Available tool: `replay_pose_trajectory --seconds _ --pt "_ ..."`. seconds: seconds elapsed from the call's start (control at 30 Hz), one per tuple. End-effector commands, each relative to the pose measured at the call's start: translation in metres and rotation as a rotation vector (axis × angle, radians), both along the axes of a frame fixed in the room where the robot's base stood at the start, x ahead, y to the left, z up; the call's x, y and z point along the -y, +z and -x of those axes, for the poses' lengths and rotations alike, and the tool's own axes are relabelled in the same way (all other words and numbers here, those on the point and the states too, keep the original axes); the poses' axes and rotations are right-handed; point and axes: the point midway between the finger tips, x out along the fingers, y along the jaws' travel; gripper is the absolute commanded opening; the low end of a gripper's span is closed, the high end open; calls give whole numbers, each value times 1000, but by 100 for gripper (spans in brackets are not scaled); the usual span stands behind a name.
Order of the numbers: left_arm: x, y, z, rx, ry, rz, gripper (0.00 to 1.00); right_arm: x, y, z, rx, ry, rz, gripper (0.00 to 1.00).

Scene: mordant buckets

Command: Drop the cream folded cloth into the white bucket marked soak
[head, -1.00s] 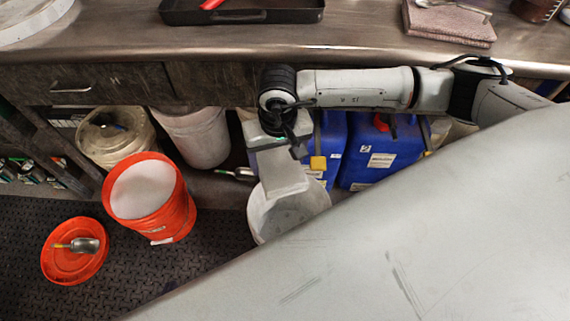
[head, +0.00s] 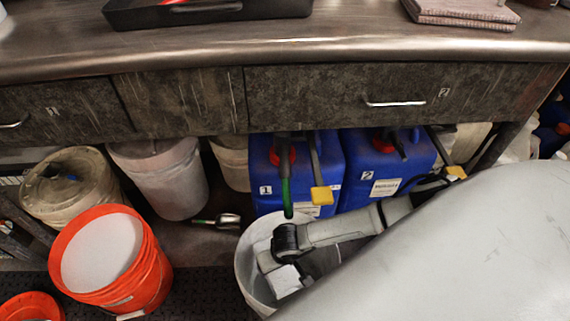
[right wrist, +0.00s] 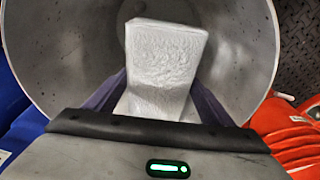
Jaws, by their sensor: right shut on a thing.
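The cream folded cloth (right wrist: 165,60) looks nearly white in the right wrist view. My right gripper (right wrist: 162,88) is shut on its lower part, with a dark finger on each side. The cloth is at the mouth of a white bucket (right wrist: 65,65), whose speckled grey inside surrounds it; I cannot tell its exact height. In the head view this bucket (head: 246,262) stands below the bench, partly covered by my right arm, and the fingers are hidden. No soak mark can be read on it. My left gripper is not in view.
An orange bucket (head: 152,262) with pale contents stands to the left. Two blue containers (head: 268,190) stand close behind the white bucket. A pale bucket (head: 165,185), a lidded cream bucket (head: 70,190) and a metal scoop (head: 228,221) are under the bench (head: 300,45).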

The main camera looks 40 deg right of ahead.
Motion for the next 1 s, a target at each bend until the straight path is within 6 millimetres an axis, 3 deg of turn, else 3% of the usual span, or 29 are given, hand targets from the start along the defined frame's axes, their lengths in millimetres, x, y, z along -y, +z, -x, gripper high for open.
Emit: replay_pose_trajectory --seconds 0.27,0.43,0.63,0.9,1.0 --pt "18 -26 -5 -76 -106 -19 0 -1 -80 1 -3 -2 0 46" --pt "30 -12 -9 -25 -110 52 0 -1 -115 0 -2 -2 -1 46" --pt "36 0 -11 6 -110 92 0 1 -128 -1 0 -1 0 46" --pt "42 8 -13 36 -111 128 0 40 -129 -17 1 -4 1 46" --pt "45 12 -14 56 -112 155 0 38 -140 -16 0 -2 2 46"
